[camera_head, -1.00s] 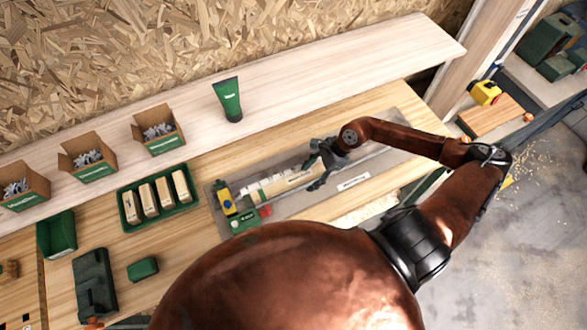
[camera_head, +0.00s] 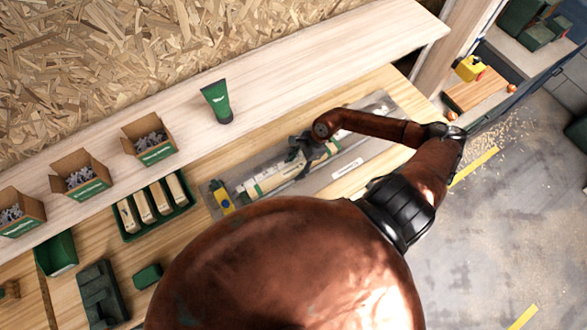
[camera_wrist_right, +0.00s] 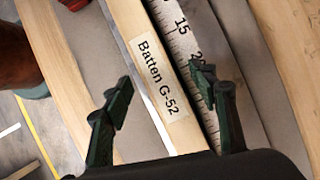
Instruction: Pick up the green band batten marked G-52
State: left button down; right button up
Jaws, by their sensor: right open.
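The pale wooden batten (camera_wrist_right: 128,22) runs between my right gripper's fingers (camera_wrist_right: 162,95) in the right wrist view. Its white label reads "Batten G-52". The fingers are apart, one on each side of the batten, with nothing clamped. In the head view, my right gripper (camera_head: 306,152) hangs over the batten (camera_head: 270,183) on the grey mat. My own arm hides part of the mat's near side. My left gripper is not in view.
A marked ruler (camera_wrist_right: 190,35) lies close along the batten's right side. A yellow bottle (camera_head: 222,197) stands at the mat's left end. A green tray (camera_head: 158,207) with wooden blocks sits to the left, and a green tube (camera_head: 217,102) stands on the shelf behind.

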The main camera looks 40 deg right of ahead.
jog(key=shift+a+f, duration=0.15)
jog(key=shift+f, duration=0.05)
jog(key=c, duration=1.2)
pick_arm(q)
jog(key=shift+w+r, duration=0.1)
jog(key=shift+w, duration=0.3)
pick_arm(e)
grip_shut()
